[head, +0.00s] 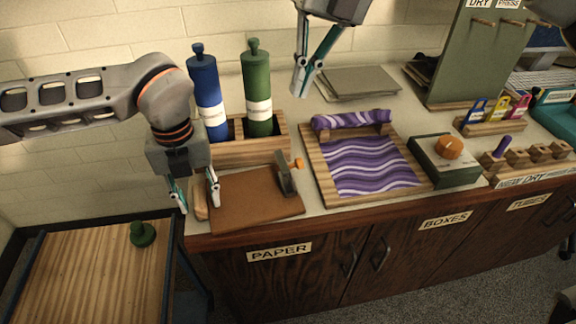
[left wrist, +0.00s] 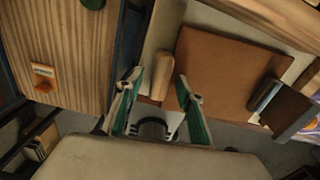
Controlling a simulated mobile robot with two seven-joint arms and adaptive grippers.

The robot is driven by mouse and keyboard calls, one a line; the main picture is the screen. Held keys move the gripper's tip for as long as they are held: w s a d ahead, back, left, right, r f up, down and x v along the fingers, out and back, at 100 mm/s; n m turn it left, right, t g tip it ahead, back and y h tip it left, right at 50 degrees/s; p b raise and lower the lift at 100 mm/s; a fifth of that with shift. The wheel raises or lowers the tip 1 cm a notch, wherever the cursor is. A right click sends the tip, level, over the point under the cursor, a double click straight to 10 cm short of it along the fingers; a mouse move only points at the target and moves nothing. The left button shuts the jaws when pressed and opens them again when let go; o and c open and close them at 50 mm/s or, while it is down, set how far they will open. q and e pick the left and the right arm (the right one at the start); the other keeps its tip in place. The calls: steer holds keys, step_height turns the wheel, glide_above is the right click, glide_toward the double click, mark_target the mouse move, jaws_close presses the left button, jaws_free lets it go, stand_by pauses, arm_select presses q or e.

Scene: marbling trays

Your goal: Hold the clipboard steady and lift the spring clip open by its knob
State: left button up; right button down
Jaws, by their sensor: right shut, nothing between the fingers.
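The brown clipboard (head: 245,203) lies flat on the counter, with a pale wooden handle (head: 201,204) at its left edge. The dark grey spring clip (head: 286,180) stands at its right side, with a small orange knob (head: 299,163) by its top. My left gripper (head: 199,207) is open over the handle. In the left wrist view the handle (left wrist: 162,74) lies between the spread fingertips; contact cannot be told. My right gripper (head: 302,93) is shut and empty, high above the counter behind the clip.
A wooden rack (head: 235,152) with a blue bottle (head: 207,95) and a green bottle (head: 257,90) stands behind the clipboard. A wooden tray (head: 330,199) with purple wavy paper lies just right of the clip. A lower wooden-topped stand (head: 85,270) with a green knob is at the left.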

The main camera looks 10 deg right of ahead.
arm_select(q)
steer(key=shift+r, duration=0.1)
step_height(320, 180, up, 12)
stand_by(0.5)
